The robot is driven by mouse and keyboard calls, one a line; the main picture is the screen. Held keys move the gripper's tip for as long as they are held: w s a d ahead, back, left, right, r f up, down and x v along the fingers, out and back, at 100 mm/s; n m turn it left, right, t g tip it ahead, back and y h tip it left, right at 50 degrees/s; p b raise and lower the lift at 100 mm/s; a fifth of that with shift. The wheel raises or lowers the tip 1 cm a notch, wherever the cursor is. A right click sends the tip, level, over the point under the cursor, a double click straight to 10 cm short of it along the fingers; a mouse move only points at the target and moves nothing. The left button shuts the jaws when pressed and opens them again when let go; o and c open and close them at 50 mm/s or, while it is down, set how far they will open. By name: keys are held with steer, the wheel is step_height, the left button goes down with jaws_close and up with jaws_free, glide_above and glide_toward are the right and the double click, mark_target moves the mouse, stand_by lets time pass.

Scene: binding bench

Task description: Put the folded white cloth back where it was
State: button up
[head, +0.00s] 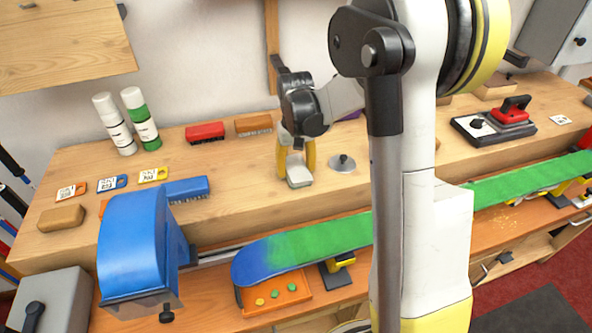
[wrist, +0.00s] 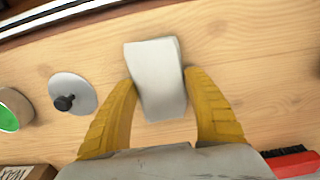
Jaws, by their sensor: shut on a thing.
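The folded white cloth (head: 299,173) is a small pale block over the wooden bench top, between the yellow fingers of my gripper (head: 297,160). In the wrist view the cloth (wrist: 158,82) lies between the tips of my gripper (wrist: 160,88), one finger against each side. My gripper is shut on it and points down. I cannot tell whether the cloth touches the bench or hangs just above it.
A round metal disc with a dark knob (head: 342,162) sits close right of the cloth. A red brush (head: 205,132) and a brown brush (head: 253,124) lie behind to the left. Bare bench lies left of the cloth.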

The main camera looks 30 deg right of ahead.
mark_target(296, 168)
steer(key=shift+f, duration=0.1)
steer(key=o, duration=1.2)
step_height(296, 168, up, 12)
steer(key=p, duration=0.4)
steer(key=shift+s+a+r+n+t, duration=0.35)
steer(key=shift+s+a+r+t, duration=1.15)
steer(key=shift+s, duration=1.65)
steer(key=shift+s+a+r+n+t, duration=0.5)
steer(key=shift+s+a+t, duration=0.4)
steer(key=shift+s+a, duration=1.75)
steer(key=shift+s+a+r+n+t, duration=0.25)
steer(key=shift+s+a+r+t, duration=1.05)
steer(key=shift+s, duration=2.3)
